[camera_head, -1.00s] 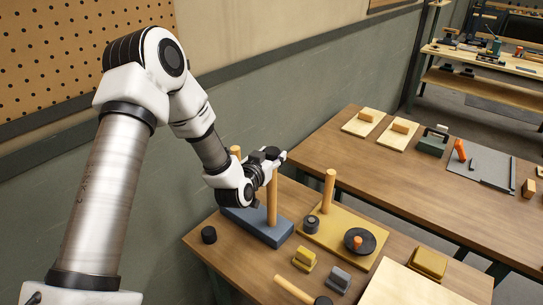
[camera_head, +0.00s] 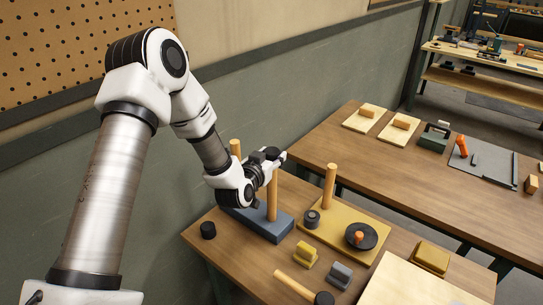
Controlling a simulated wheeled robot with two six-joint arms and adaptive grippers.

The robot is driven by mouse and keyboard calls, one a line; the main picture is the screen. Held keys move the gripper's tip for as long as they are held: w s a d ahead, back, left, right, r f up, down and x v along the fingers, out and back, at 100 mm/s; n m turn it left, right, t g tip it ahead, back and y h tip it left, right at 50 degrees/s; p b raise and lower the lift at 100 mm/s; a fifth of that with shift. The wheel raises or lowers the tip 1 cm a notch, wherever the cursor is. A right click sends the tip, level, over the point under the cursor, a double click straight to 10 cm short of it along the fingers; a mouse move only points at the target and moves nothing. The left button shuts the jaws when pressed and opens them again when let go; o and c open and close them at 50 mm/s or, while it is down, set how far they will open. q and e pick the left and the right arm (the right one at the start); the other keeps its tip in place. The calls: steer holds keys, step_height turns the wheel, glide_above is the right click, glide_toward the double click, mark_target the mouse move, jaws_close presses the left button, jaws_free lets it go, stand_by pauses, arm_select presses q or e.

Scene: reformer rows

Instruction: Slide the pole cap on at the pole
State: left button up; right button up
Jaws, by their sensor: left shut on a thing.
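My left gripper (camera_head: 275,157) is shut on a small dark piece, which looks like the pole cap (camera_head: 271,152), at the top of the front wooden pole (camera_head: 272,195). The fingers and wrist partly hide the cap, so I cannot tell whether it is around the pole or just above it. The pole stands upright on a blue base (camera_head: 271,229). A second wooden pole (camera_head: 236,149) shows behind my wrist on the same base. My right gripper is not in view.
A black cylinder (camera_head: 208,230) stands left of the blue base. A yellow base (camera_head: 341,225) with a pole (camera_head: 329,186), a dark collar (camera_head: 312,218) and a black disc (camera_head: 370,238) is to the right. A mallet (camera_head: 298,287) and small blocks lie in front.

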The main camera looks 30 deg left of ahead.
arm_select(q)
steer(key=shift+f+b, duration=0.55)
steer(key=shift+f, duration=0.15)
steer(key=o, duration=1.2)
steer(key=v, duration=1.2)
steer(key=shift+r, duration=0.15)
